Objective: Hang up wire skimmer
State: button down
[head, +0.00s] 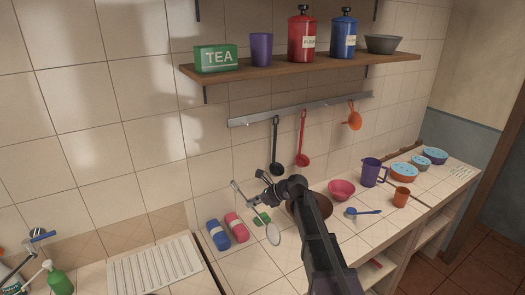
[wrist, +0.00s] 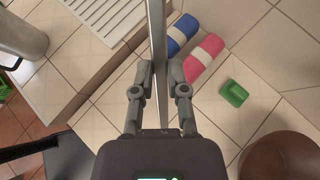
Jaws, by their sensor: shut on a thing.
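The wire skimmer (head: 273,234) has a round pale mesh head and a long thin grey handle. In the head view it is tilted, head low at the right and handle end up at the left. My gripper (head: 262,190) is shut on its handle, above the counter near the tiled wall. In the wrist view the skimmer handle (wrist: 155,30) runs upright between the fingers of my gripper (wrist: 160,68); the mesh head is not visible there. The metal rail (head: 300,109) is on the wall above, with a black ladle (head: 276,145), a red ladle (head: 302,140) and an orange utensil (head: 354,118) hanging. The rail's left part is empty.
A shelf (head: 300,73) with a tea box and canisters is above the rail. A brown round object (wrist: 280,158), pink bowl (head: 341,190) and purple jug (head: 373,172) stand right.

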jog(key=w+d+r+m+t+h+p, duration=0.2)
jog(key=w+r+m+t+p, duration=0.3)
jog(key=w+r+m+t, duration=0.4)
notch_tip(320, 180, up, 4)
jog(key=shift+w+d+r+t+p, duration=0.15)
jog(key=shift+w+d+t+p, duration=0.25)
jog(key=shift+w+t, duration=0.65)
jog(key=shift+w+a, duration=0.2)
jog(key=shift+w, duration=0.1)
jog(key=b+x, duration=0.1)
jog(key=x, duration=0.8)
jog(key=shift+b, duration=0.4)
jog(key=shift+w, duration=0.1)
dwell(0.4)
dwell(0.5)
